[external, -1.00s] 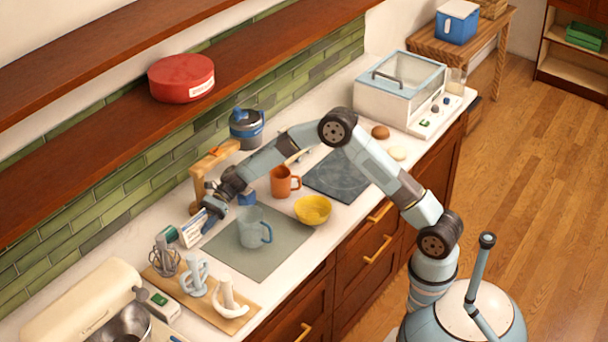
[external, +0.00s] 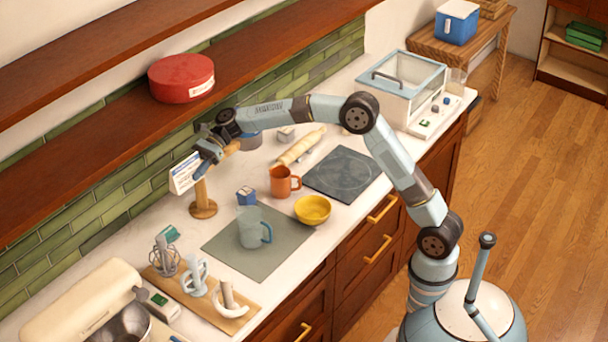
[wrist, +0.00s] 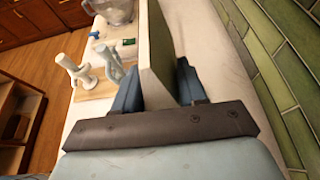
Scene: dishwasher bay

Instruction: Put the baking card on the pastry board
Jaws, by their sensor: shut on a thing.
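My gripper (external: 203,163) is shut on the baking card (external: 185,173), a white card with blue print, held upright high above the counter near the tiled wall. In the wrist view the card (wrist: 157,50) shows nearly edge-on between the fingers of my gripper (wrist: 160,88). A flat grey-green board (external: 222,247), which looks like the pastry board, lies on the counter below and to the right of the card. A pale blue mug (external: 252,230) stands on it, and a yellow bowl (external: 312,210) is at its right edge.
A wooden stand (external: 203,208) is just below my gripper. A small blue box (external: 246,195) and orange mug (external: 280,182) stand behind the board. A wooden tray (external: 233,317) with mixer tools is in front. A dark square plate (external: 350,188) lies right; a shelf (external: 110,120) hangs overhead.

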